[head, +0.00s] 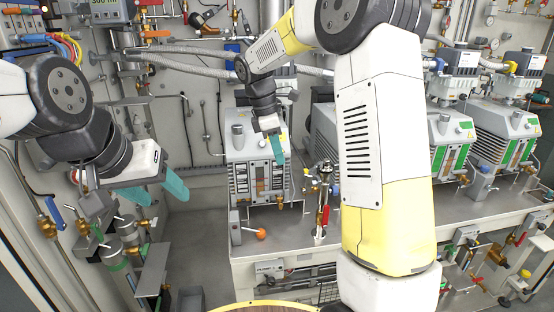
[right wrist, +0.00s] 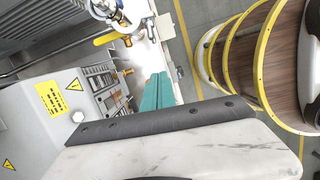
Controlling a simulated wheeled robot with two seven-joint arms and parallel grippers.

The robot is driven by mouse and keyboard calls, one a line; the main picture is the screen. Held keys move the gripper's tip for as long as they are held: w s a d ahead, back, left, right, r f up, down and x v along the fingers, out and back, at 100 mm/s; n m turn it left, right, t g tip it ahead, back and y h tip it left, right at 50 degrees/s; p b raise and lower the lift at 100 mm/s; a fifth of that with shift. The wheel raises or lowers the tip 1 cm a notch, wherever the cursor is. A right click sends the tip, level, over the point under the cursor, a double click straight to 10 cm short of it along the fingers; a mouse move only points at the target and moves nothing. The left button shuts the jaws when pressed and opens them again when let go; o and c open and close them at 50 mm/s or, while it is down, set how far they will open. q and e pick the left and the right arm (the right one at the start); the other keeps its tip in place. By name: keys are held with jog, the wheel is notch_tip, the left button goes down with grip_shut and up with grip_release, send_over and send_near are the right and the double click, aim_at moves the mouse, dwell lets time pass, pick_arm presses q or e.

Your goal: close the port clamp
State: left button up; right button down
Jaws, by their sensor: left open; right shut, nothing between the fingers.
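I cannot make out for certain which part is the port clamp. A small lever with an orange ball knob (head: 261,234) stands on the bench front, beside a small grey block (head: 235,226). My right gripper (head: 278,150) is shut and empty, in front of the upper front face of the leftmost pump (head: 243,150). Its teal fingers (right wrist: 154,93) lie together in the right wrist view, close to the pump's front panel (right wrist: 100,88); contact cannot be told. My left gripper (head: 158,190) is open and empty at the left, apart from the bench, above wall-side valves and fittings.
A brass valve post with a red handle (head: 325,208) stands right of the leftmost pump. More pumps (head: 504,138) line the bench (head: 300,238) to the right. My right arm hides the middle. Hoses and valves cover the back wall. The floor left of the bench is clear.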

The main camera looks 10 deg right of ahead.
jog(key=d+f, duration=0.6)
jog(key=f, duration=0.2)
jog(key=shift+s, duration=0.15)
